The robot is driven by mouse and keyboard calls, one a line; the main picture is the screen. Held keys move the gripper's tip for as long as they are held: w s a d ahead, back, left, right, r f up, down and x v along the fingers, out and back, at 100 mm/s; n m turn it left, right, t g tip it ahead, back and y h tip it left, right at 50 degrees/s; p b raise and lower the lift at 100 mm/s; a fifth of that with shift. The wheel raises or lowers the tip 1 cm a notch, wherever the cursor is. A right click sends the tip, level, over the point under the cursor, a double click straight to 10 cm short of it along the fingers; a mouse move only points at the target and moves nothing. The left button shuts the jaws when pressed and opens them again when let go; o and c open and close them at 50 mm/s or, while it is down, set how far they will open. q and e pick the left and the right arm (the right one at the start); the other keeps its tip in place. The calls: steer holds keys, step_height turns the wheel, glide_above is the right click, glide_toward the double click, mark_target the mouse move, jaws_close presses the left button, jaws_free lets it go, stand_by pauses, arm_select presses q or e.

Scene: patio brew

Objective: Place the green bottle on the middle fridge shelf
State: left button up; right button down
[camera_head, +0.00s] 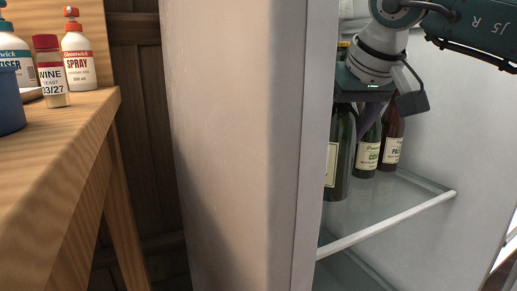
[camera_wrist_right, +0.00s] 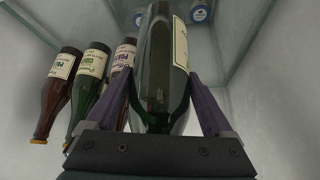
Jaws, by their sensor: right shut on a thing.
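The green bottle (camera_head: 341,155) is upright inside the fridge, over the glass middle shelf (camera_head: 400,210). I cannot tell whether its base touches the glass. My right gripper (camera_head: 366,112) reaches in from the upper right and is shut on it. In the right wrist view the dark green bottle (camera_wrist_right: 157,80), with a pale label at its right side, is between the purple fingers of the right gripper (camera_wrist_right: 162,98). The fridge's near side wall hides part of the bottle's left side in the head view. My left gripper is not in view.
A second green bottle (camera_head: 367,152) and a brown bottle (camera_head: 393,140) stand close beside the held one. Three neighbouring bottles show in the right wrist view. The shelf's front right is clear.

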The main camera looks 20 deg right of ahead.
mark_target(336, 150)
step_height(336, 150, down, 3)
steer(key=shift+w+f+b, duration=0.1)
steer(key=shift+f+b, duration=0.1)
steer(key=shift+b, duration=0.6)
jaws_free()
steer(key=p+v, duration=0.3)
steer(key=v, duration=0.8)
steer(key=shift+r+p, duration=0.1)
steer(key=shift+p, duration=0.25)
steer(key=shift+s+r, duration=0.25)
steer(key=shift+r, duration=0.05)
